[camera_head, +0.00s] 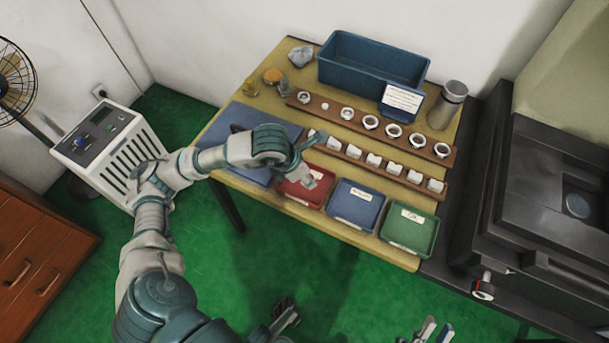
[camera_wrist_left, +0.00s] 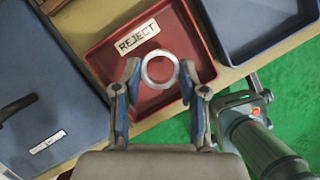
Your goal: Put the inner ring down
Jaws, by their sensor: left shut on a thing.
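My left gripper (camera_wrist_left: 160,75) is shut on the inner ring (camera_wrist_left: 160,69), a pale metal ring held between its two fingertips. In the left wrist view the ring appears over the red tray (camera_wrist_left: 95,62), which carries a REJECT label (camera_wrist_left: 138,37). The height of the ring above the tray floor is hard to tell. In the head view my left gripper (camera_head: 310,162) reaches over the red tray (camera_head: 288,195) and partly hides it. My right gripper (camera_head: 435,331) is at the bottom edge of the head view, its two fingers apart and nothing seen between them.
A blue tray (camera_head: 352,221) and a green tray (camera_head: 402,247) stand right of the red one. Wooden racks (camera_head: 328,107) hold several rings behind. A large blue bin (camera_head: 337,77), a metal cylinder (camera_head: 450,100) and a blue case (camera_head: 235,112) share the table. A dark machine (camera_head: 535,205) borders the right.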

